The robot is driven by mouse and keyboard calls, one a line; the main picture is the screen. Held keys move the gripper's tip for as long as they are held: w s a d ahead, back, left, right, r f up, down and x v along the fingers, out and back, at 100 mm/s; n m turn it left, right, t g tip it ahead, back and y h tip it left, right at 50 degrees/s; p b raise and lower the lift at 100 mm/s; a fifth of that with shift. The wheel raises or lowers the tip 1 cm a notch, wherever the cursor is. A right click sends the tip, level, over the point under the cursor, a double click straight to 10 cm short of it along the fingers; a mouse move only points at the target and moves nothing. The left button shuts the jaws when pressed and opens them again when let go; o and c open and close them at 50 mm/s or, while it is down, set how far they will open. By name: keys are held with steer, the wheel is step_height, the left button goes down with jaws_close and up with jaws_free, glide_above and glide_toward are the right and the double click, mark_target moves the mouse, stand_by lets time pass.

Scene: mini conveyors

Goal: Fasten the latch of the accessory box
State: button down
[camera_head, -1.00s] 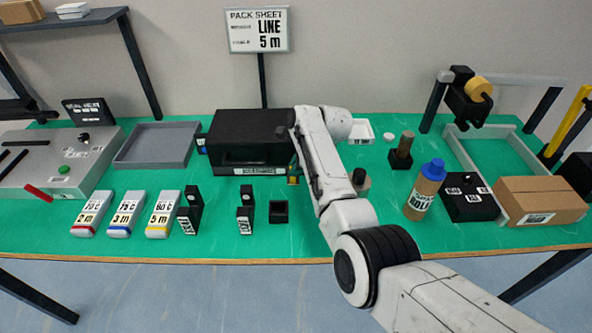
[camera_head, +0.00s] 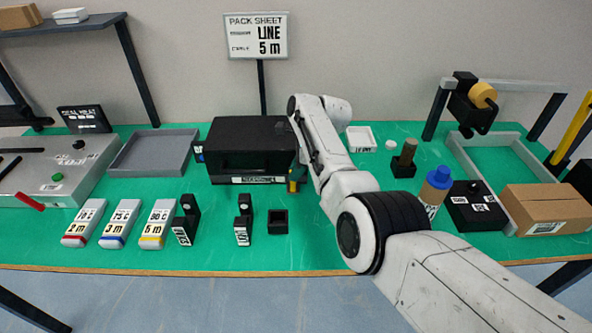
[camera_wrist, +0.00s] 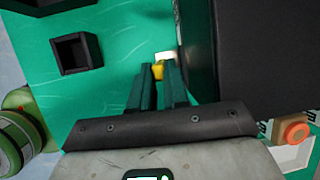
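The accessory box (camera_head: 220,163) is a black box with a label along its front, in the middle of the green table. It fills the upper right of the wrist view (camera_wrist: 270,45). My gripper (camera_wrist: 159,69) points down beside the box's front right corner. Its dark fingers have a narrow gap between them. A small yellow piece (camera_wrist: 157,72), perhaps the latch, shows at the fingertips. It also shows low at the box's corner in the head view (camera_head: 292,186). I cannot tell whether the fingers grip it. My arm hides part of the box's right side.
A small open black holder (camera_head: 278,222) stands in front of the box. Several labelled pouches and two black stands are to its left. A grey tray (camera_head: 115,168) is behind them. A blue-capped bottle (camera_head: 436,188) and a carton (camera_head: 545,208) are at the right.

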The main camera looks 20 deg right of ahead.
steer(key=c, duration=1.1)
jaws_free()
steer(key=shift+f, duration=0.1)
steer(key=p+v, duration=0.1)
steer(key=v, duration=0.9)
steer(key=shift+d+r, duration=0.2)
steer(key=shift+r, duration=0.15)
steer(key=shift+c, duration=0.2)
